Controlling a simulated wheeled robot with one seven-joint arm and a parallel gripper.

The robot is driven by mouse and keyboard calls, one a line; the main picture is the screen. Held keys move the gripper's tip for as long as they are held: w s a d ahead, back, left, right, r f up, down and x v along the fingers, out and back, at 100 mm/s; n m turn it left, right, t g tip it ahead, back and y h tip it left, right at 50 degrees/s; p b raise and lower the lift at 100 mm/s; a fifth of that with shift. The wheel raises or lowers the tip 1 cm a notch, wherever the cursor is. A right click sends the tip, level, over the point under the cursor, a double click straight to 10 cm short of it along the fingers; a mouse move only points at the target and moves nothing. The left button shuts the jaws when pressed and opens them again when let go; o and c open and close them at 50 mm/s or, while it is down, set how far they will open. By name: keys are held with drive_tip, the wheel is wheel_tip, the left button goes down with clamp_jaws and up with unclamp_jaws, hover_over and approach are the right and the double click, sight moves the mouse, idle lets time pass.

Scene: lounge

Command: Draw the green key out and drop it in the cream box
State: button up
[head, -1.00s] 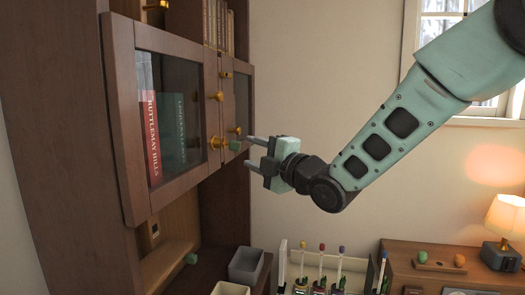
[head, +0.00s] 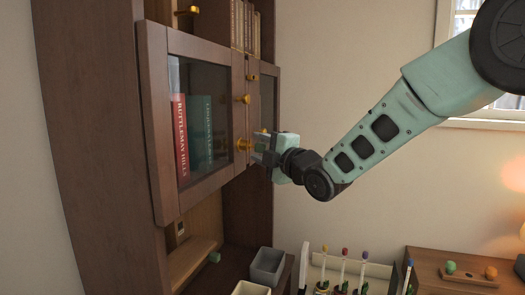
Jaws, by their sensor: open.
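My gripper (head: 260,149) is at the cabinet's glass doors, with its open fingers around the place of the green key. The key is mostly hidden by the fingers, and I cannot tell whether they touch it. The cream box (head: 251,288) stands low in front of the cabinet, below my gripper, cut by the lower picture edge.
A grey box (head: 267,266) stands just behind the cream box. Brass knobs (head: 242,144) stick out from the doors near my gripper. A rack with several coloured-top sticks (head: 345,254) is to the right. A wooden sideboard (head: 430,262) stands further right.

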clamp_jaws()
drive_tip(key=shift+s+d+b, duration=0.1)
drive_tip(key=shift+d+b, duration=0.2)
drive_tip(key=shift+b, duration=0.05)
drive_tip(key=shift+s+d+b, duration=0.2)
drive_tip(key=shift+d+b, duration=0.1)
drive_tip(key=shift+d, duration=0.15)
drive_tip(key=shift+s+d+b, duration=0.2)
drive_tip(key=shift+d+b, duration=0.15)
drive_tip(key=shift+d, duration=0.1)
drive_tip(key=shift+s+d+b, duration=0.2)
drive_tip(key=shift+d+b, duration=0.15)
drive_tip(key=shift+d, duration=0.1)
drive_tip(key=shift+s+d+b, duration=0.4)
drive_tip(key=shift+d+b, duration=0.1)
drive_tip(key=shift+d, duration=0.4)
drive_tip(key=shift+s+d+b, duration=0.35)
drive_tip(key=shift+d+b, duration=0.1)
drive_tip(key=shift+d, duration=0.4)
